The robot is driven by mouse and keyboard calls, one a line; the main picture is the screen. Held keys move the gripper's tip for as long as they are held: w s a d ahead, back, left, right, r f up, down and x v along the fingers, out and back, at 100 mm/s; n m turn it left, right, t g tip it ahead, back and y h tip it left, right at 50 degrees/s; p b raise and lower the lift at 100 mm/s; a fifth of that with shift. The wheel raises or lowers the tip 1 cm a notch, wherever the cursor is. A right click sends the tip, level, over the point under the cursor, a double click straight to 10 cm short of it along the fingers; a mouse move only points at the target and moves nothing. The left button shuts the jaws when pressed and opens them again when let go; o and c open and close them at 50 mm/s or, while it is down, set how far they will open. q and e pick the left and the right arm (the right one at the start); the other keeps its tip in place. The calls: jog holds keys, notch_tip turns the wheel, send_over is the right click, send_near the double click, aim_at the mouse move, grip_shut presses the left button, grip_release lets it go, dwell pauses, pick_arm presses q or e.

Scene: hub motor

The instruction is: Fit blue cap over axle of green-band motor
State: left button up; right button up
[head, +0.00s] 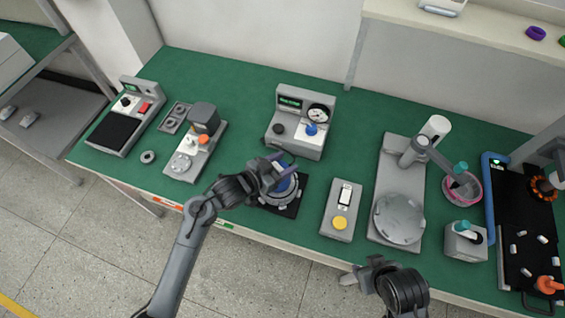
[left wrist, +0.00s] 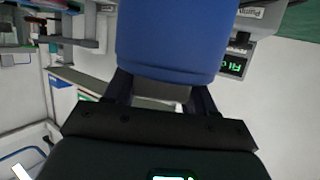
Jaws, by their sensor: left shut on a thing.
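A blue cap (head: 285,183) is held in my left gripper (head: 281,165). In the left wrist view the cap (left wrist: 175,40) fills the upper middle, between the two fingers. In the head view it appears over a grey round motor (head: 282,198) on a black square pad (head: 291,211) near the table's front edge. The gripper and cap hide the motor's axle and much of its top. I cannot tell whether the cap touches the motor, and no green band is clear on it. My right gripper (head: 350,278) is at the front edge, away from the motor; its jaws are unclear.
A gauge box (head: 299,123) stands behind the motor. A grey box with a yellow button (head: 341,210) stands to its right, then a machine with a round plate (head: 399,218). A small press (head: 198,146) stands to the left. Green table (head: 240,105) is clear behind and between these.

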pick_arm(q)
jog(key=o, duration=1.2)
jog(key=shift+a, duration=0.1)
jog(key=p+v, duration=0.1)
jog(key=v, duration=0.9)
jog(key=shift+s+a+r, duration=0.15)
jog(key=shift+s+a, duration=0.1)
